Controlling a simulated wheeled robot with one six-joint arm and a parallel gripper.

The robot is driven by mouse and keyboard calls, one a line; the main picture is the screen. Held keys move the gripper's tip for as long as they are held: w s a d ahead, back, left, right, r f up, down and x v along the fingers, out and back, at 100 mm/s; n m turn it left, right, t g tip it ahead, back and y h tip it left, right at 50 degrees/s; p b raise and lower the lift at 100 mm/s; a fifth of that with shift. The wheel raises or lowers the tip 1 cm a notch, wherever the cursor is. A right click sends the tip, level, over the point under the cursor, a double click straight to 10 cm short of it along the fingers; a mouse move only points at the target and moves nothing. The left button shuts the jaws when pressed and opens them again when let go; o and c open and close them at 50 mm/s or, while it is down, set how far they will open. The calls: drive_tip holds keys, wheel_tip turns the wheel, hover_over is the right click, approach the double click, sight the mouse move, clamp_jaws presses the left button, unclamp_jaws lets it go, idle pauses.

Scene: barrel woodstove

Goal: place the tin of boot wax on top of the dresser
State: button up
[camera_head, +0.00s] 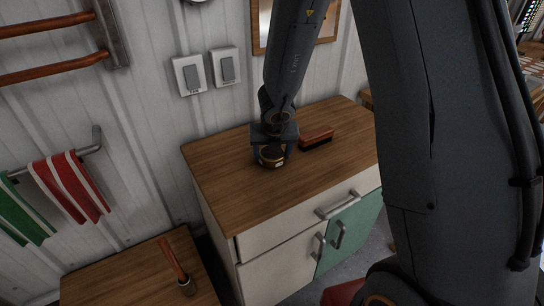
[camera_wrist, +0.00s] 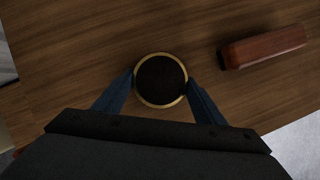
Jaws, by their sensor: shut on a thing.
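The tin of boot wax (camera_wrist: 160,80) is round and dark with a gold rim. In the head view the tin (camera_head: 271,160) is at the dresser's wooden top (camera_head: 228,165), left of its middle. My gripper (camera_head: 272,150) points down from above and is shut on the tin. In the wrist view its two fingers (camera_wrist: 161,88) press the tin from the left and right. The tin looks upright and at or very near the top; I cannot tell whether its base touches. The dresser has a white drawer and a green door below.
A brush with a reddish-brown wooden back (camera_head: 316,137) lies on the dresser to the right of the tin; it also shows in the wrist view (camera_wrist: 262,47). Bare top lies left and in front. A lower wooden surface (camera_head: 130,280) holds a wooden-handled tool (camera_head: 178,266). Switches (camera_head: 207,71) are on the wall behind.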

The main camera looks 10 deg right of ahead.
drive_tip(key=shift+f, duration=0.1)
drive_tip(key=o, duration=1.1)
drive_tip(key=shift+o, duration=0.2)
drive_tip(key=s+a+r+n+y+p, duration=0.1)
drive_tip(key=s+r+n+p, duration=0.3)
drive_tip(key=r+n, duration=0.3)
drive_tip(key=s+a+r+n+p, duration=0.1)
drive_tip(key=s+r+n+p, duration=0.3)
drive_tip(key=r, duration=0.5)
drive_tip(key=s+d+r+n+g, duration=0.1)
drive_tip(key=s+d+n, duration=0.2)
drive_tip(key=s+n, duration=0.4)
drive_tip(key=s+d+r+n+g, duration=0.1)
drive_tip(key=s+n, duration=0.6)
drive_tip(key=n, duration=1.2)
drive_tip(key=shift+d+n, duration=0.3)
drive_tip(key=shift+d, duration=0.6)
